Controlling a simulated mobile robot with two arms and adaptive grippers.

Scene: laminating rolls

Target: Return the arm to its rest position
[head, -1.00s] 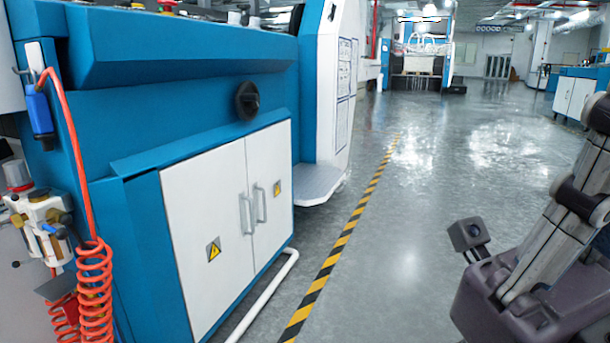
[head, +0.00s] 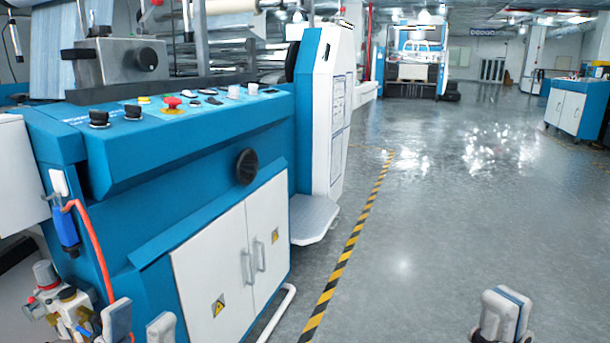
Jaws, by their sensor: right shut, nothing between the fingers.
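My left gripper (head: 140,324) shows at the bottom left, in front of the blue machine. Its two grey fingertips stand apart with a gap between them, and I see nothing held there. My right gripper (head: 503,310) shows at the bottom right over the open grey floor. Its pale fingers are together and point up, with nothing between them. Both arms behind the grippers are cut off by the bottom edge.
The blue laminating machine (head: 215,205) fills the left, with a red button (head: 172,103) among knobs on its panel. A red hose (head: 97,250) hangs near my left gripper. A yellow-black floor stripe (head: 352,240) runs past it.

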